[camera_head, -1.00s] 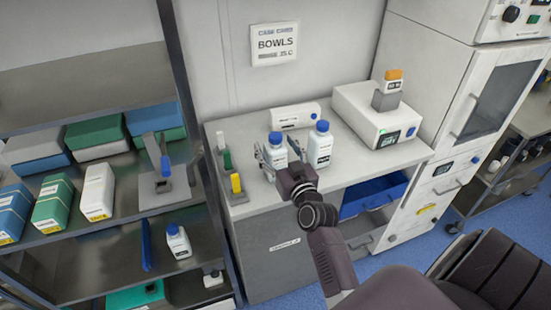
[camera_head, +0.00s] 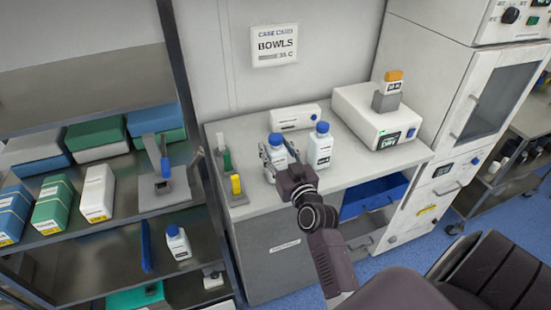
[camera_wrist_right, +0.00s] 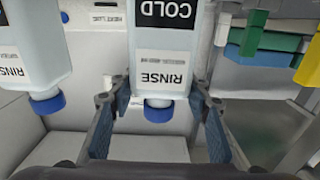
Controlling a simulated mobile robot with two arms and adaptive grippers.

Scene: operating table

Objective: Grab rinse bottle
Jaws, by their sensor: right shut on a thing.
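A white rinse bottle with a blue cap (camera_head: 276,140) stands on the counter. In the right wrist view it appears upside down, with COLD and RINSE on its label (camera_wrist_right: 162,72). My right gripper (camera_head: 279,151) is shut on it, with one finger on each side; the fingers also show in the wrist view (camera_wrist_right: 158,100). A second white bottle with a blue cap (camera_head: 319,148) stands just to the right. It reads RINSE in the wrist view (camera_wrist_right: 35,55). My left gripper is not in view.
The white counter (camera_head: 370,160) holds a white device (camera_head: 362,115) at right, a small white box (camera_head: 295,116) behind the bottles, and slim coloured items (camera_head: 236,185) at left. A blue drawer (camera_head: 370,195) is open below. Shelves with boxes (camera_head: 97,192) stand at left.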

